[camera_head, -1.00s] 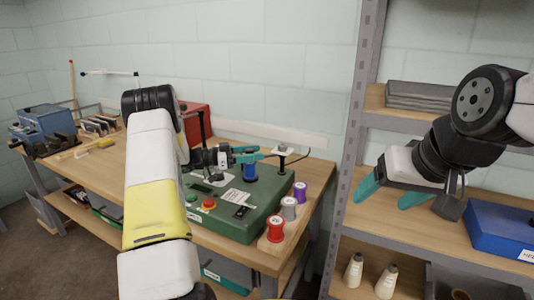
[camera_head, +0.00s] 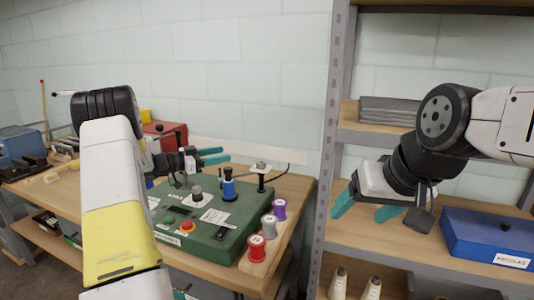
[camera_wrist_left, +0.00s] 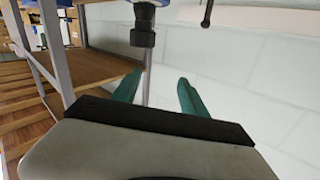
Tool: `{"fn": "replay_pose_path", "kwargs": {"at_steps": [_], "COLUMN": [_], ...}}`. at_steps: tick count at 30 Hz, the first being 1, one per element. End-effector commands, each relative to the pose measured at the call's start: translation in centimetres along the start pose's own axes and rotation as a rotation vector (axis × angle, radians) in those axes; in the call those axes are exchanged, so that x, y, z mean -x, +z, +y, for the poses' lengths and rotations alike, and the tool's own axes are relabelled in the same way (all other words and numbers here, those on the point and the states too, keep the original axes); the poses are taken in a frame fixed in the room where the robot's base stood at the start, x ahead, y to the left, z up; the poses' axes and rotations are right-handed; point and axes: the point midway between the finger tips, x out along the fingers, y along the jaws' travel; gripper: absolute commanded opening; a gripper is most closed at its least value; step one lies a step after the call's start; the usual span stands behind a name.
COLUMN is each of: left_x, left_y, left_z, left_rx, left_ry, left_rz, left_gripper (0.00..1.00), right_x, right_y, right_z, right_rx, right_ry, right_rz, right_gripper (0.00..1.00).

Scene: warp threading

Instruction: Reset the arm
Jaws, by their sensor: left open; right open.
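My left gripper (camera_head: 213,157) has teal fingers and is open. In the head view it is above the green machine (camera_head: 235,235), to the left of and above a blue spool (camera_head: 229,188) standing on the machine. In the left wrist view the left gripper's fingers (camera_wrist_left: 157,88) are apart with nothing held between them. A metal post with a black collar (camera_wrist_left: 143,38) shows beyond them. My right gripper (camera_head: 363,212) is open and empty in front of the shelf at the right.
Red (camera_head: 257,248), grey (camera_head: 269,225) and purple (camera_head: 279,209) spools stand in a row at the machine's right. A blue box (camera_head: 487,238) lies on the shelf, with pale cones (camera_head: 338,284) below. A shelf upright (camera_head: 328,150) separates the bench from the shelving.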

Motion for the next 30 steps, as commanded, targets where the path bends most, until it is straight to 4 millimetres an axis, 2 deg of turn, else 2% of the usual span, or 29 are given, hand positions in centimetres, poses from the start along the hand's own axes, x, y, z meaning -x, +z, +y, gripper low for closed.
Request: {"fn": "replay_pose_path", "kwargs": {"at_steps": [1, 3, 7, 11, 14, 17, 20, 24, 27, 30], "left_x": [-0.8, -1.2, -0.2, 2.5, 5.1, 7.8, 10.3, 13.2, 14.6, 15.5], "left_y": [-3.2, -6.8, -12.5, -16.6, -18.2, -18.5, -17.7, -15.2, -13.4, -12.0], "left_z": [-1.1, -2.7, -4.1, -3.0, -0.3, 3.9, 9.5, 19.2, 25.8, 31.1], "left_rx": [-0.046, -0.088, -0.112, -0.069, 0.004, 0.106, 0.229, 0.413, 0.521, 0.599], "left_ry": [-0.087, -0.231, -0.479, -0.686, -0.808, -0.888, -0.919, -0.879, -0.808, -0.733], "left_rz": [-0.016, -0.053, -0.129, -0.221, -0.304, -0.398, -0.501, -0.652, -0.745, -0.814], "left_gripper": [0.51, 0.51, 0.51, 0.51, 0.51, 0.51, 0.51, 0.51, 0.51, 0.51], "right_x": [0.0, 0.0, 0.0, 0.0, 0.0, 0.0, 0.0, 0.0, 0.0, 0.0], "right_y": [0.0, 0.0, 0.0, 0.0, 0.0, 0.0, 0.0, 0.0, 0.0, 0.0], "right_z": [0.0, 0.0, 0.0, 0.0, 0.0, 0.0, 0.0, 0.0, 0.0, 0.0], "right_rx": [0.000, 0.000, 0.000, 0.000, 0.000, 0.000, 0.000, 0.000, 0.000, 0.000], "right_ry": [0.000, 0.000, 0.000, 0.000, 0.000, 0.000, 0.000, 0.000, 0.000, 0.000], "right_rz": [0.000, 0.000, 0.000, 0.000, 0.000, 0.000, 0.000, 0.000, 0.000, 0.000], "right_gripper": [0.72, 0.72, 0.72, 0.72, 0.72, 0.72, 0.72, 0.72, 0.72, 0.72]}}
